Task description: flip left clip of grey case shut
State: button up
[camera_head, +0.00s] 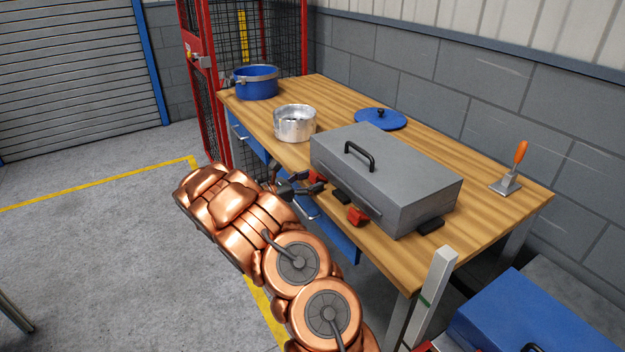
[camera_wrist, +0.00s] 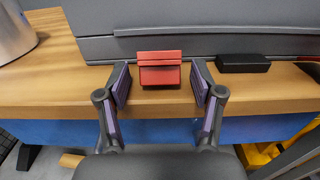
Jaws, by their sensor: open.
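The grey case (camera_head: 385,170) stands closed-lidded on the wooden bench, with a black handle on top. Its left clip (camera_head: 316,178) is red and sits low on the front face; in the wrist view the left clip (camera_wrist: 160,68) projects at the case's lower edge, between my fingertips. The right clip (camera_head: 357,216) is also red and sticks out low at the front. My gripper (camera_head: 312,188) is at the bench's front edge by the left clip. In the wrist view my gripper (camera_wrist: 160,85) is open, one finger either side of the clip, holding nothing.
A black foot (camera_wrist: 243,63) is just right of the left clip. A silver pot (camera_head: 295,123) stands left of the case, a blue pot (camera_head: 255,82) farther back. A blue lid (camera_head: 380,119) lies behind; an orange-handled tool (camera_head: 508,180) stands right. Blue drawers (camera_head: 335,237) are below.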

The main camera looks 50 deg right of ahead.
aim_at(324, 177)
jog(key=shift+s+d, duration=0.1)
jog(key=shift+d, duration=0.25)
jog(key=shift+c, duration=0.2)
jog(key=c, duration=1.1)
jog(key=shift+r+t+y+p, duration=0.3)
jog(key=shift+r+y+p, duration=0.4)
jog(key=shift+y+p, duration=0.5)
jog(key=y+p, duration=0.1)
jog(key=p, duration=0.1)
jog(key=r+t+y+p, duration=0.1)
jog(key=p, duration=0.2)
jog(key=shift+s+d+r+y, duration=0.15)
jog(key=shift+d+y, duration=0.1)
jog(key=shift+y, duration=0.05)
jog(key=y+p, duration=0.1)
jog(key=p, duration=0.1)
jog(key=y+p, duration=0.1)
jog(key=p, duration=0.1)
jog(key=t+y+p, duration=0.1)
jog(key=p, duration=0.2)
jog(key=shift+d+r+y, duration=0.3)
jog(key=shift+d+r, duration=0.1)
jog(key=p, duration=0.1)
jog(key=y+p, duration=0.1)
jog(key=p, duration=0.1)
jog(key=shift+s+d+t+y, duration=0.2)
jog(key=shift+t+y, duration=0.1)
jog(key=shift+t, duration=0.1)
jog(key=shift+f, duration=0.25)
